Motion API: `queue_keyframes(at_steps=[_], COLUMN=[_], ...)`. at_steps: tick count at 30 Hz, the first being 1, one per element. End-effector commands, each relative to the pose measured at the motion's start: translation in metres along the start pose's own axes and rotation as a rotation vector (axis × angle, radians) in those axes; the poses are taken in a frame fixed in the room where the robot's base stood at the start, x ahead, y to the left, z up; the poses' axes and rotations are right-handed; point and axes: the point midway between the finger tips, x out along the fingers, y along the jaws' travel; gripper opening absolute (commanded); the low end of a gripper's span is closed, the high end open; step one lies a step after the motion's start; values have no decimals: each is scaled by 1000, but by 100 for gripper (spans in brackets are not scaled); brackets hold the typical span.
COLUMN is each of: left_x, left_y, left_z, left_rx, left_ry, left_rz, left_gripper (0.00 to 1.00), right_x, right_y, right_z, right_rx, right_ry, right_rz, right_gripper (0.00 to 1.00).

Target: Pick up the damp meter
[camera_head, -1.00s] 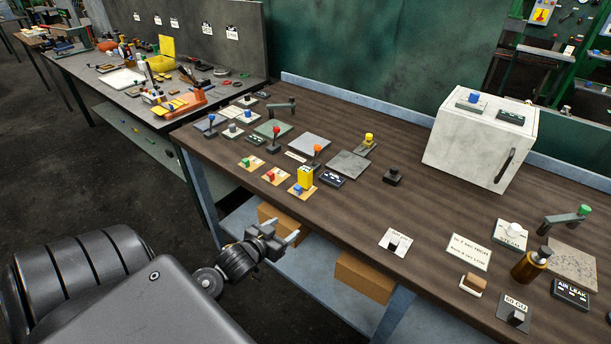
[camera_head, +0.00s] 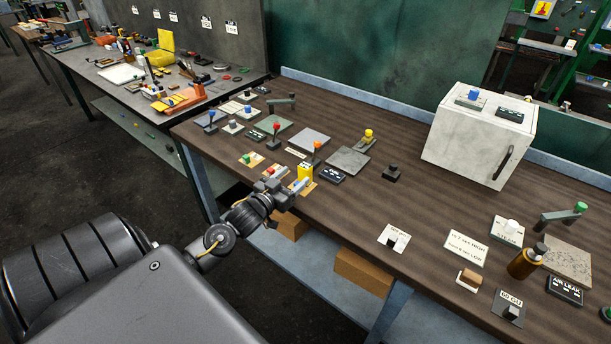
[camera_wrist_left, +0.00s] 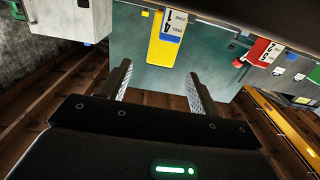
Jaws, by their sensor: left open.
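A small yellow box (camera_head: 305,172), which looks like the damp meter, stands upright near the front edge of the dark wooden bench (camera_head: 330,235). No readable label on it shows. My left gripper (camera_head: 289,179) is at the bench's front edge, just in front of the box and partly overlapping its lower part; whether they touch I cannot tell. In the left wrist view the two fingers (camera_wrist_left: 162,87) are spread, with nothing clearly between them. A yellow piece with a white marked label (camera_wrist_left: 167,40) shows beyond the fingers; I cannot tell if it is the same box. My right gripper is not in view.
Small plates with coloured knobs and levers crowd the bench around the box, including a red-topped lever (camera_head: 276,131) and an orange-topped lever (camera_head: 317,150). A white cabinet (camera_head: 470,140) stands at the back right. The bench middle is mostly clear.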

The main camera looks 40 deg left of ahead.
Motion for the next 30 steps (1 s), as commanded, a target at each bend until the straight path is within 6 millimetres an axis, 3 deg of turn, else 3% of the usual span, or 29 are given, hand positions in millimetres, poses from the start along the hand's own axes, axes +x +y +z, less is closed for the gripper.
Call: queue_keyframes(at_steps=[4,14,22,30], left_x=[4,48,52,52], left_y=[0,0,0,0], left_z=[0,2,4,4], left_rx=[0,-1,-1,-1], left_ry=[-1,-1,-2,-2], left_rz=[0,-1,0,0], left_gripper=[62,62,62,29], right_x=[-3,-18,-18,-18], right_y=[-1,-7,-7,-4], right_z=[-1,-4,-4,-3], right_rx=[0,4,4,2], right_ry=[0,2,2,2], right_rz=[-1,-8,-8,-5], right_gripper=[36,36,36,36])
